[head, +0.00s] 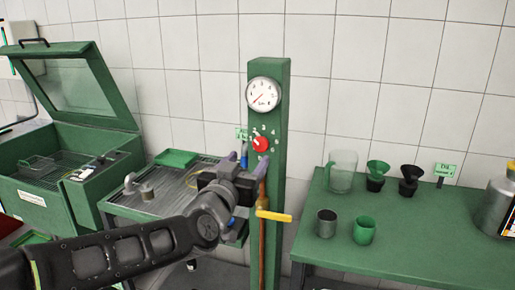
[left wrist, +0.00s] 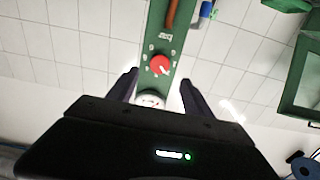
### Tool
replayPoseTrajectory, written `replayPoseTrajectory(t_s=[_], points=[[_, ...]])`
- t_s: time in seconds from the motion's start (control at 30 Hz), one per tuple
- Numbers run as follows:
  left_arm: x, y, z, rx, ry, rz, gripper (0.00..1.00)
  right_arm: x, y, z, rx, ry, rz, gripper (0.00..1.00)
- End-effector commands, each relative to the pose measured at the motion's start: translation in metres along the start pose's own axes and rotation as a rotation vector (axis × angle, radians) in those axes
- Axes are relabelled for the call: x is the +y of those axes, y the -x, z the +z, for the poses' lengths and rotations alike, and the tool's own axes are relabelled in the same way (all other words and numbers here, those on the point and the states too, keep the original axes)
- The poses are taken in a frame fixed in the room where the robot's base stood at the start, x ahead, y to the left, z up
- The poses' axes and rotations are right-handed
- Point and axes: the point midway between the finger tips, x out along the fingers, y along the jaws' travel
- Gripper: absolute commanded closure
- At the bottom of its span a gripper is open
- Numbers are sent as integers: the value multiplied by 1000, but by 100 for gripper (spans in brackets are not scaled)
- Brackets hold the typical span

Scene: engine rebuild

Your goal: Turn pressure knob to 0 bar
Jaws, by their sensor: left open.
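The red pressure knob (head: 261,144) sits on the front of a green post, with small white scale marks around it. A round white gauge (head: 264,94) is mounted above it, its needle pointing to the lower left. My left gripper (head: 246,161) is open just below and in front of the knob. In the left wrist view the knob (left wrist: 160,65) shows beyond the gap between the two dark fingers (left wrist: 158,88), apart from them. The knob's exact setting is too small to read. My right gripper is not in view.
A yellow lever (head: 273,215) sticks out from a copper pipe low on the post (head: 268,72). A green table (head: 440,240) with a jug, funnels and cups stands at right. A green washer with a raised lid (head: 70,85) stands at left.

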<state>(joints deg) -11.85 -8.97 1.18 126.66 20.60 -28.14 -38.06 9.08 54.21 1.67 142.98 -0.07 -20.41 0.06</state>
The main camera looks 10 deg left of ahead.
Motion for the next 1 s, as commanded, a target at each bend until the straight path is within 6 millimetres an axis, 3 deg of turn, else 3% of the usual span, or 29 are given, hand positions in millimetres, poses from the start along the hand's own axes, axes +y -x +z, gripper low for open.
replayPoseTrajectory(t_s=[0.37, 0.8, 1.0], points=[[0, -7, 1, -3, 1, 1, 41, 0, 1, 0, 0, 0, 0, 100], [0, -68, 2, -5, 2, 1, 41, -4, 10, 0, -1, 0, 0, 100], [1, -79, 2, -4, 0, 2, 41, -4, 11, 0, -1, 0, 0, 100]])
